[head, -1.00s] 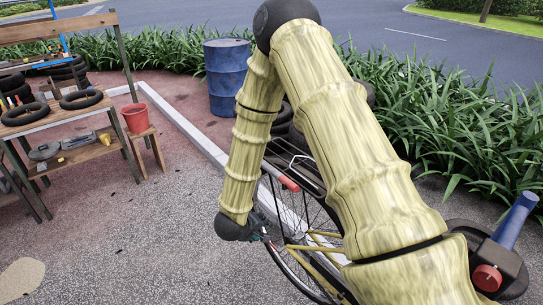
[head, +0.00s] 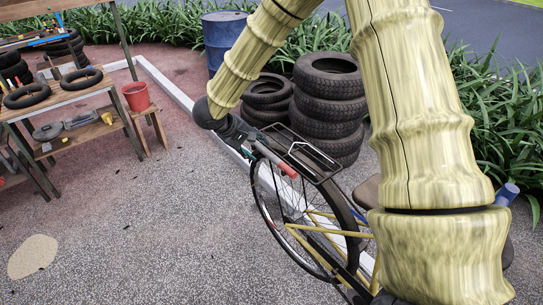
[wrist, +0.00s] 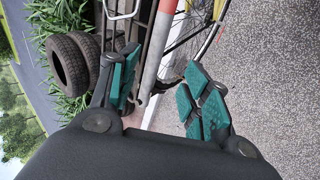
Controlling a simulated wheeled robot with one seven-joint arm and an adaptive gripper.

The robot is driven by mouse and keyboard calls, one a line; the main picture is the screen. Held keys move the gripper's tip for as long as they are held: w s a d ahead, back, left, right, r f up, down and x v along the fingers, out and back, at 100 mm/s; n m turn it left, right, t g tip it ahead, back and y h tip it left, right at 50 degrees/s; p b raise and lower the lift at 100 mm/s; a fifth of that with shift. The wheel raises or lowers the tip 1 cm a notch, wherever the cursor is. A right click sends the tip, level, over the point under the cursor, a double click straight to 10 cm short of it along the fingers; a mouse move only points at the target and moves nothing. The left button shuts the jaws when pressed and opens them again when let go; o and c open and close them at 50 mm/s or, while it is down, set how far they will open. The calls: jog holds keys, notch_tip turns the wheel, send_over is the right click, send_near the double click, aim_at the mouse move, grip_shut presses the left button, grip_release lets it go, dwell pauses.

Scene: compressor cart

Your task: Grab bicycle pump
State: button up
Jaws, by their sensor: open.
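A slim grey tube with a red end, which looks like the bicycle pump (head: 287,168), lies along the rear rack of a yellow-framed bicycle (head: 318,222). In the wrist view the pump (wrist: 154,62) runs from the top edge down between my teal finger pads, its red part near the top. My gripper (head: 255,145) is at the rack's near left end, beside the pump's grey end. My gripper (wrist: 163,85) is open, one finger on each side of the pump in the picture. I cannot tell whether either finger touches it.
The black rack (head: 312,158) and rear wheel (head: 262,195) are close to my gripper. Stacked tyres (head: 328,105) and a blue barrel (head: 219,38) stand behind. A workbench (head: 70,108) and red bucket (head: 135,96) are at left. The pavement between is clear.

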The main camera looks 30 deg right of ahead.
aim_at(269, 155)
jog(key=shift+g+y, duration=0.3)
jog(key=d+f+p, duration=0.2)
jog(key=d, duration=0.1)
jog(key=shift+w+d+f, duration=0.2)
jog(key=shift+d+f, duration=0.05)
jog(key=shift+f, duration=0.05)
jog(key=shift+p+x, duration=0.9)
jog(key=shift+x, duration=1.2)
jog(key=shift+a, duration=0.1)
jog(key=shift+c, duration=0.2)
grip_shut()
